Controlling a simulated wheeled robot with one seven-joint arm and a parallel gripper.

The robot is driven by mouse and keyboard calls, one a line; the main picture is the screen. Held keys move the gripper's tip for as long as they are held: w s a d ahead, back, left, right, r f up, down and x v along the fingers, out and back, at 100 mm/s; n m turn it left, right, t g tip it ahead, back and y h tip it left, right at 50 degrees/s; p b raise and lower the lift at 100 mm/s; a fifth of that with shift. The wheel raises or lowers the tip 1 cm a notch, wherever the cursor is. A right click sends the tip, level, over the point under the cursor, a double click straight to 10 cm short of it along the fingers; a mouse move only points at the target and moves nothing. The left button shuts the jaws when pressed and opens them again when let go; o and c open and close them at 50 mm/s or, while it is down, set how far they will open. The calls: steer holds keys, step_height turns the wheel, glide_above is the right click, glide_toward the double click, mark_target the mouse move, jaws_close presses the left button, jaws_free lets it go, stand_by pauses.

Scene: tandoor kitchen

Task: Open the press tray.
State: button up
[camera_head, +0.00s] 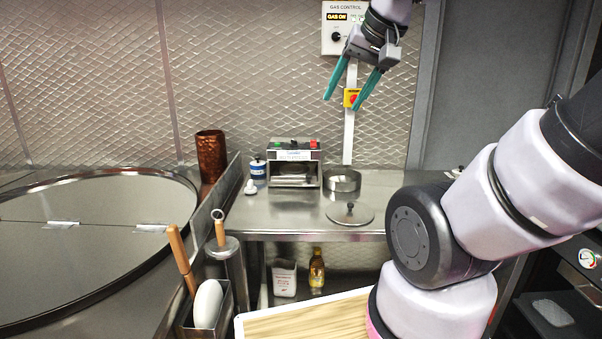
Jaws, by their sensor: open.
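A small metal press (272,157) stands on the steel counter at the back, with a label and green and red buttons on its top. Its dark front opening shows a flat metal piece, likely the tray (292,180), low inside. I cannot tell for sure how far it is pushed in. My gripper (343,103) has teal fingers, spread apart and empty. It hangs in the picture above and to the right of the press, in front of the wall, not touching it.
A round metal tin (342,181) sits right of the press, and a loose lid (350,214) lies in front. A blue jar (257,168) stands to the left. A copper tumbler (211,155) and large round tandoor lid (80,245) are further left. A wooden board (300,319) is nearest.

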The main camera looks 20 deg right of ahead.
steer(key=w+d+n+g, duration=0.1)
steer(key=w+n, duration=0.2)
steer(key=w, duration=1.1)
steer(key=n+g, duration=0.2)
steer(key=n, duration=0.4)
glide_above(310, 176)
steer(key=s+d, duration=0.2)
steer(key=s, duration=0.1)
step_height(310, 176, down, 24)
steer(key=f, duration=0.1)
steer(key=x, duration=1)
steer(key=shift+f, duration=0.1)
jaws_close()
